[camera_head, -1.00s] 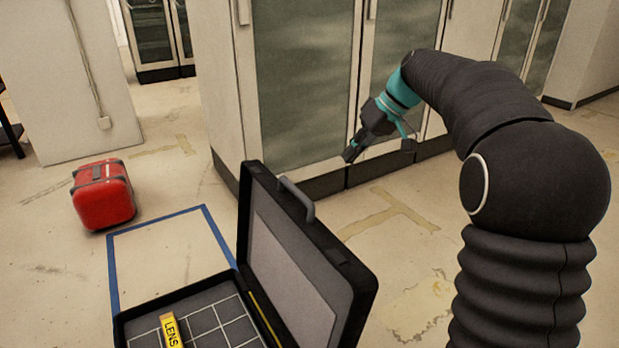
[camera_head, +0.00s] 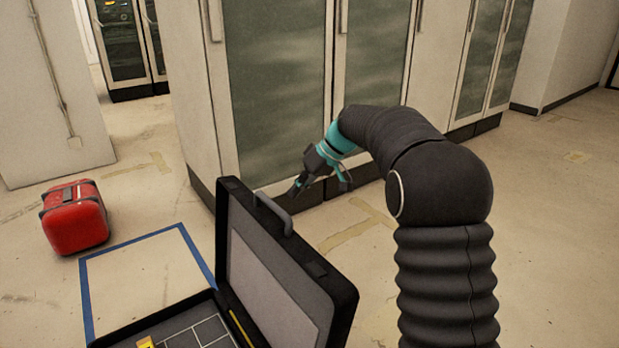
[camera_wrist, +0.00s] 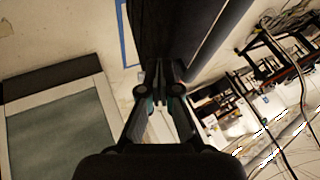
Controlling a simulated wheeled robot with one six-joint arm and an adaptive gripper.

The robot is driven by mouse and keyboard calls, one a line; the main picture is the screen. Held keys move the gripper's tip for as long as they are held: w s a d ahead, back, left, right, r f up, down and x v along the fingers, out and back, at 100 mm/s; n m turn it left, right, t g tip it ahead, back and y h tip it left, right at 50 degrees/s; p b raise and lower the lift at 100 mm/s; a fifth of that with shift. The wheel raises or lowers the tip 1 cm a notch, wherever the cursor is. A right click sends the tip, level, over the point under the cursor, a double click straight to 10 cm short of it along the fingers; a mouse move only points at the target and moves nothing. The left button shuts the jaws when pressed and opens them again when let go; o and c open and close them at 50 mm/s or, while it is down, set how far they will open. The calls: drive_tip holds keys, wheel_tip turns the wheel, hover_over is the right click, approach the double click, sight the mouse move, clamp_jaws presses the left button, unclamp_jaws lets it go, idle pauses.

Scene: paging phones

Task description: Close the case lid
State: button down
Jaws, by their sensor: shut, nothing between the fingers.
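The black case (camera_head: 177,331) stands open at the bottom of the head view, its base cut off by the frame edge. Its lid (camera_head: 278,272) stands upright on the right side, with a grey handle (camera_head: 274,214) on the lid's outer edge. A yellow piece (camera_head: 146,343) shows in the gridded base. My gripper (camera_head: 293,192) is shut and empty, beyond the lid near the cabinets. In the wrist view, my gripper (camera_wrist: 159,98) points toward a dark panel (camera_wrist: 165,35), likely the lid; contact cannot be told.
A red case (camera_head: 75,217) sits on the floor at left. Blue tape (camera_head: 133,241) outlines a floor area behind the case. Tall glass-door cabinets (camera_head: 276,90) stand behind my arm. A rack with cables (camera_wrist: 275,75) shows at right in the wrist view. Floor at right is clear.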

drive_tip(key=shift+s+a+r, duration=0.1)
drive_tip(key=shift+s+a, duration=0.45)
drive_tip(key=shift+a, duration=0.25)
drive_tip(key=shift+s+a, duration=0.55)
drive_tip(key=shift+a, duration=0.25)
drive_tip(key=shift+d, duration=0.1)
